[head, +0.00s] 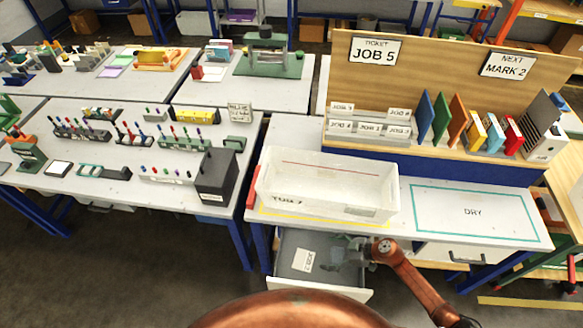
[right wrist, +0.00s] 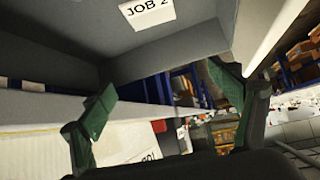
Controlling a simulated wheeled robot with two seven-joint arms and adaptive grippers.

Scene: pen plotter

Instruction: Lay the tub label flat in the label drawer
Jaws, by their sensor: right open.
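The tub label (head: 303,260), a small white card, lies in the open label drawer (head: 285,239) on its grey floor, towards the left side. In the right wrist view the card (right wrist: 147,12) reads JOB 2 and looks flat on the dark drawer floor (right wrist: 60,35). My right gripper (head: 357,252) is at the right part of the drawer, to the right of the card and apart from it. Its green-padded fingers (right wrist: 165,100) are spread wide with nothing between them. My left gripper is out of view.
A whitish translucent tub (head: 325,187) stands on the bench above the drawer. A teal-outlined DRY area (head: 474,212) to its right is empty. A wooden board (head: 445,85) with a ticket reading JOB 5 stands behind. A dark box (head: 216,174) stands on the left bench.

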